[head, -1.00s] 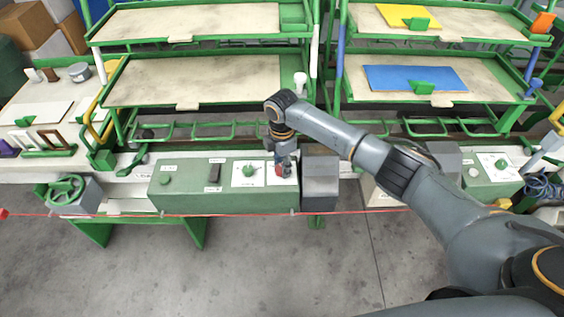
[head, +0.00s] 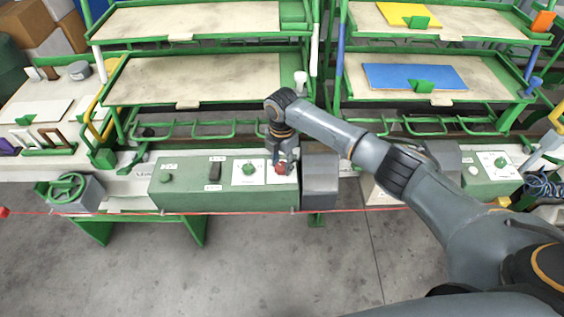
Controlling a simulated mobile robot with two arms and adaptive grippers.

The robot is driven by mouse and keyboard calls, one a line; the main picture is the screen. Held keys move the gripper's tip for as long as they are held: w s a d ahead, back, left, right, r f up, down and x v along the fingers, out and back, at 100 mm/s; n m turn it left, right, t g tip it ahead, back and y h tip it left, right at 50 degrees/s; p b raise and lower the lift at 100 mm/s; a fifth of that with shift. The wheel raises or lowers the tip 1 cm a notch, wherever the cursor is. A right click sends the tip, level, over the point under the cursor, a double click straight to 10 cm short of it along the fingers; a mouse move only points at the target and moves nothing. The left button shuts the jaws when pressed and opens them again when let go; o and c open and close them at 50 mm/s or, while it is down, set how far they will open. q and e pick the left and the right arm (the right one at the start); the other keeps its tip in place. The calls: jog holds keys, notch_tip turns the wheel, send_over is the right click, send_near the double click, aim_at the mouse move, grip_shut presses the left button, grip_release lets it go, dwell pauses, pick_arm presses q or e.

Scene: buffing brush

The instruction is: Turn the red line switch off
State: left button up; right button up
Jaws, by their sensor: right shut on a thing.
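The red line switch (head: 281,169) is a red rotary knob on a white plate at the right end of the green control box (head: 225,200). My right gripper (head: 281,163) reaches down over it from above and is shut on it. The gripper and wrist hide part of the knob, so its exact angle is hard to read. My left gripper is not in view.
A green knob (head: 249,168) on a white plate sits just left of the red switch. Further left are a dark rocker switch (head: 214,172) and a green button (head: 166,178). A grey box (head: 320,180) stands close on the right. A red cord (head: 240,213) runs along the front.

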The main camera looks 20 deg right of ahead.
aim_at(281, 166)
jog(key=shift+a, duration=0.1)
jog(key=o, duration=1.2)
jog(key=shift+c, duration=0.2)
notch_tip(281, 166, up, 12)
